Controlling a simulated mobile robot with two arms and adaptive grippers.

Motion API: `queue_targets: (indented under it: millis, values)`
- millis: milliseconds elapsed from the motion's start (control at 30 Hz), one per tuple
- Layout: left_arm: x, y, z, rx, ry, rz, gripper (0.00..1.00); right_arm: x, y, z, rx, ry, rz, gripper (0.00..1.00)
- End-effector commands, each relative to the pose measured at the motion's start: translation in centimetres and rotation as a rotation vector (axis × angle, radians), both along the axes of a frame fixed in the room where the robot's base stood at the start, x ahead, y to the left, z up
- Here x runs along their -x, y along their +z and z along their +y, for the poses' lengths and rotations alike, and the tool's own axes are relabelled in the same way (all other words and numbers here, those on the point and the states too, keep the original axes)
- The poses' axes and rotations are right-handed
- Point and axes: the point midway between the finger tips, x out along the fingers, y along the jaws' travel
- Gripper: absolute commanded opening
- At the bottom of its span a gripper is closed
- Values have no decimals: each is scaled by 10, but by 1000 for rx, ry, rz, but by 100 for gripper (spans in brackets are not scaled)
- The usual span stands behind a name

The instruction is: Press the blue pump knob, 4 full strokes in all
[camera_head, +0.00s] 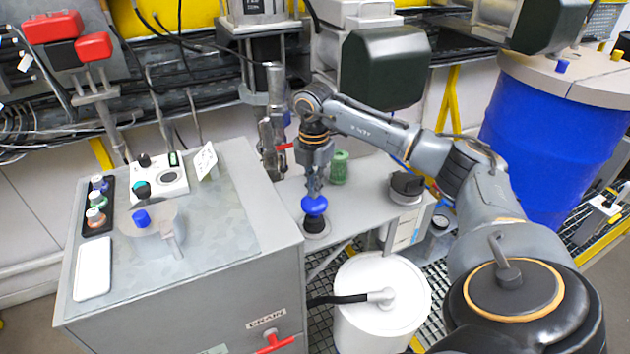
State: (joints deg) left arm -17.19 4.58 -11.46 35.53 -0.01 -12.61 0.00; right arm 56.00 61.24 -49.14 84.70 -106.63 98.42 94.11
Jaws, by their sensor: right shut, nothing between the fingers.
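The blue pump knob (314,206) is a round blue cap on a black base. It stands upright on the light grey shelf, right of the metal cabinet. My right gripper (314,188) points straight down directly over the knob, with its fingers closed together and empty. The fingertips are at the top of the knob; I cannot tell whether they touch it or hover just above. The base below the knob is partly visible. My left gripper is not in view.
A grey cabinet (220,272) at left bears small bottles, a control box (158,178) and another blue knob (141,218). A green container (340,167) stands behind the pump. A white bucket (382,300) is in front, a large blue drum (540,140) at right.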

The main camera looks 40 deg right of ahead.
Motion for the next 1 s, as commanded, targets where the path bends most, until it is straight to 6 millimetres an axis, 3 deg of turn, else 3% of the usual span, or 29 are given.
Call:
queue_targets:
  millis: [467,1000]
  values:
    - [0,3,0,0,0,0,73,0,4,0,1,-1,-1,0]
    - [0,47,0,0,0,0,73,0,56,0,1,0,0,0]
